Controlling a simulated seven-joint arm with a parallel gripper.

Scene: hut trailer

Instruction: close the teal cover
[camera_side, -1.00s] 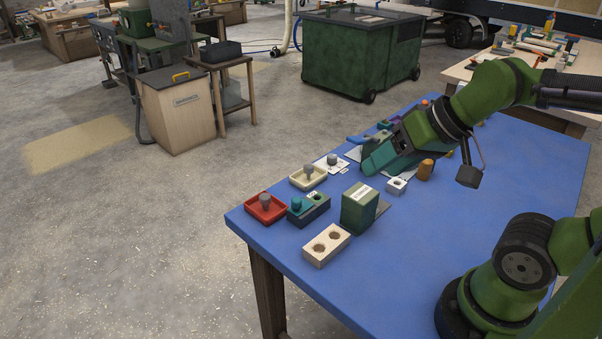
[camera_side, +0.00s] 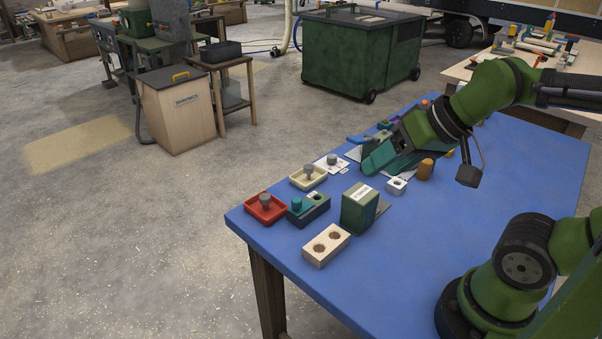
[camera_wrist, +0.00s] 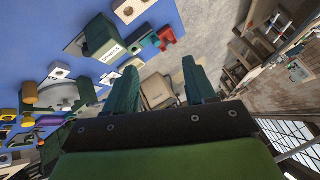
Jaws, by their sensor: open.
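The teal cover (camera_side: 297,205) has a round knob and sits over the left part of a dark block (camera_side: 318,213) near the table's left edge. A pale label and hole show uncovered on the block's right part. In the wrist view the teal cover (camera_wrist: 149,40) is small, beside the red tray. My gripper (camera_side: 368,163) is tilted, with teal fingers pointing left, over the table behind and to the right of the block. It is apart from the cover. In the wrist view my gripper (camera_wrist: 160,68) has its fingers wide apart with nothing held.
A red tray (camera_side: 277,217) stands left of the block and a cream tray (camera_side: 322,183) behind it. A green labelled box (camera_side: 355,218) stands to its right, a two-hole wooden block (camera_side: 341,238) in front. The right part of the blue table (camera_side: 480,200) is mostly clear.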

